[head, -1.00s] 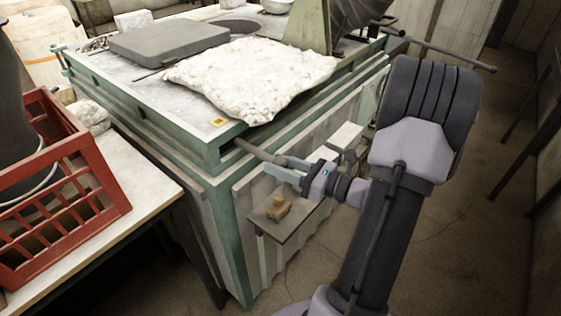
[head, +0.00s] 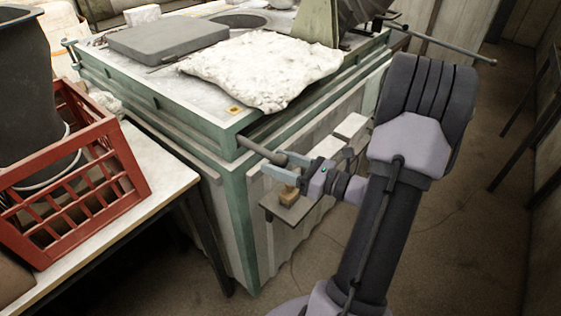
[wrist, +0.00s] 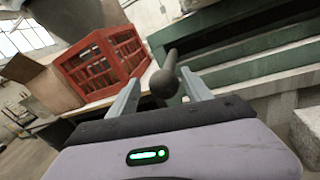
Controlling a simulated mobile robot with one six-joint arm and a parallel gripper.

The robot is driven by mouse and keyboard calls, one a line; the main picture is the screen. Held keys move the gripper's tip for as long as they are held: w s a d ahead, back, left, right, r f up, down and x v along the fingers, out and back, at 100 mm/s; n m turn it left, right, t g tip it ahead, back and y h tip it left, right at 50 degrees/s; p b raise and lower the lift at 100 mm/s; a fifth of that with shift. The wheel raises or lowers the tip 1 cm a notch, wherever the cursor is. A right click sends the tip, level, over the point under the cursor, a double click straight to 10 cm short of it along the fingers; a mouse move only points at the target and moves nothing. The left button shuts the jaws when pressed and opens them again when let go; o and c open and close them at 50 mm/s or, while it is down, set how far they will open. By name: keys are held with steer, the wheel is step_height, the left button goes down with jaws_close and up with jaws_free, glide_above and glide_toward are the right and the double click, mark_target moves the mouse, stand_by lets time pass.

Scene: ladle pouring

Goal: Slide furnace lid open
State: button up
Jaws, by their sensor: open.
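The furnace (head: 232,175) is a green-framed box with ribbed sides, in the middle of the head view. A dark rod handle with a ball end (head: 279,158) sticks out from the furnace's near corner, just under the top. My gripper (head: 277,172) is open at this end. In the wrist view, the ball end (wrist: 164,84) shows between the two fingers of my gripper (wrist: 160,85), with a gap on both sides. A flat grey slab (head: 168,43) lies on the furnace top, in front of a round opening (head: 238,20). The rod's inner end is hidden inside the furnace.
A white crumpled blanket (head: 262,68) covers part of the top. A small side shelf (head: 297,207) with a little wooden block juts out below my gripper. A red crate (head: 75,185) stands on a table at left. Another long rod (head: 450,47) sticks out at the far right.

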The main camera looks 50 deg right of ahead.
steer(key=shift+s+d, duration=0.1)
stand_by(0.3)
steer(key=p+v, duration=0.3)
steer(key=v, duration=1.4)
steer(key=shift+p, duration=0.35)
steer(key=shift+s+r, duration=0.1)
steer(key=w+a+r+n+g+y, duration=0.2)
steer(key=w+a+n+g, duration=0.2)
steer(key=a+n+g, duration=0.55)
steer(key=w+a+r+n+g+y, duration=0.2)
steer(key=w+a+n+g, duration=0.3)
steer(key=a, duration=0.7)
steer(key=s+a+r+n+t+h, duration=0.1)
steer(key=a+r+n+h, duration=0.2)
steer(key=a+n, duration=0.3)
steer(key=s+a+r+n+t+h+b, duration=0.1)
steer(key=s+a+r+n+t+h, duration=0.1)
steer(key=a+n, duration=0.5)
steer(key=r+n+h, duration=0.1)
steer(key=n+h, duration=0.1)
steer(key=n, duration=0.1)
steer(key=shift+a, duration=0.2)
